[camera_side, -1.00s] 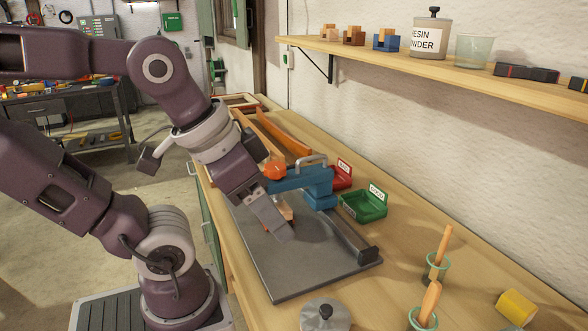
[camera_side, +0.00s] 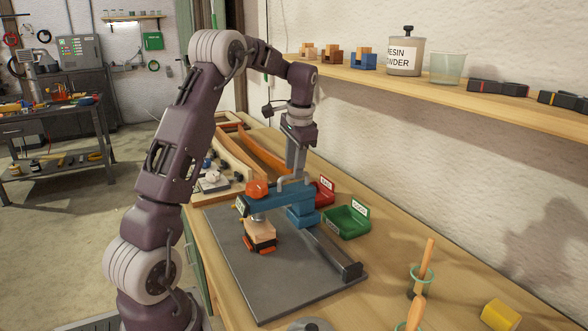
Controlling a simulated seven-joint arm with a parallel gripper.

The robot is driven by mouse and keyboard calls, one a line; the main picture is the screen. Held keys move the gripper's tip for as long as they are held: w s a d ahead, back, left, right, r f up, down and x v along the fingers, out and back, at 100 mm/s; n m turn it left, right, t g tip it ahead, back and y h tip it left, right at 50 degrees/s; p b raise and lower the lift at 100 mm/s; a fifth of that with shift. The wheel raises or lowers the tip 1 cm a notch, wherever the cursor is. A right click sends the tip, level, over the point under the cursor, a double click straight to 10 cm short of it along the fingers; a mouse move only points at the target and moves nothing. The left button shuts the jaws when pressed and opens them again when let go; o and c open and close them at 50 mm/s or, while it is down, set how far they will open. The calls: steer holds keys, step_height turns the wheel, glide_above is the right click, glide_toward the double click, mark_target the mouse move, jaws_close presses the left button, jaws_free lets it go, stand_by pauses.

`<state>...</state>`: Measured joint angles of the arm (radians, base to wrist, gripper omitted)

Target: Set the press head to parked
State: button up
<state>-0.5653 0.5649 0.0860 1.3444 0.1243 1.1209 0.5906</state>
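The press has a blue head arm (camera_side: 277,198) with an orange knob (camera_side: 257,188) on its left end and a grey handle (camera_side: 284,183) on top. The head reaches left from a blue post (camera_side: 303,216) over the grey base plate (camera_side: 265,285). Below its left end is a small stack of wooden, black and orange pieces (camera_side: 261,235); I cannot tell whether the ram touches it. My gripper (camera_side: 296,174) points down at the handle, its fingers at or around it. The fingers are too small to tell whether they are closed on it.
A red bin (camera_side: 323,192) and a green bin (camera_side: 347,221) stand right of the press. A rail with a dark end block (camera_side: 351,270) runs along the plate. Curved laths (camera_side: 262,151) lie behind. Jars with wooden handles and a yellow block (camera_side: 501,314) stand at front right.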

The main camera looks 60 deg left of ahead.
steer(key=shift+a+f, duration=0.1)
steer(key=shift+f, duration=0.6)
jaws_close()
steer(key=shift+r, duration=0.1)
stand_by(0.8)
